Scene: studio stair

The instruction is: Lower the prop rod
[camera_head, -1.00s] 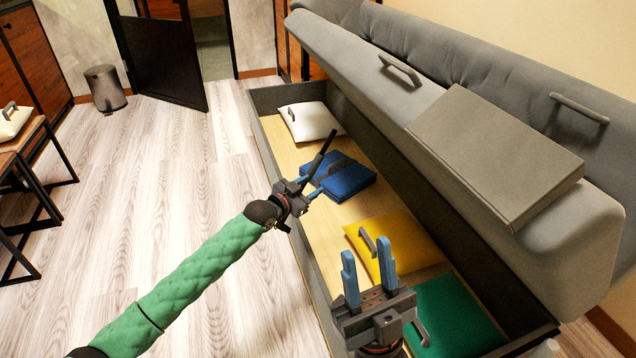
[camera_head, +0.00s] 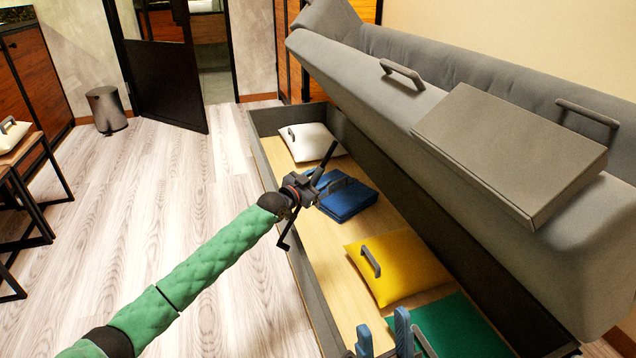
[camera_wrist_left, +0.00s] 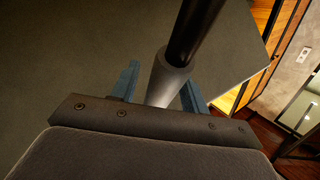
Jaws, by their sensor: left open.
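The prop rod is a dark thin bar (camera_head: 331,154) slanting up from my left gripper (camera_head: 318,188) over the open storage box. In the left wrist view its black shaft and grey sleeve (camera_wrist_left: 168,84) stand between my left gripper's two blue fingers (camera_wrist_left: 160,95), which are open on either side of it. I cannot tell whether a finger touches it. The sofa's grey padded seat (camera_head: 350,72) is tilted up above the box (camera_head: 270,150). My right gripper (camera_head: 383,335) is open and empty at the bottom edge, over the box's near end. The rod's ends are unclear.
Inside the box lie a white cushion (camera_head: 313,146), a blue folded item (camera_head: 350,200), a yellow cushion (camera_head: 405,268) and a green one (camera_head: 455,325). A grey flat block (camera_head: 510,150) rests on the tilted seat.

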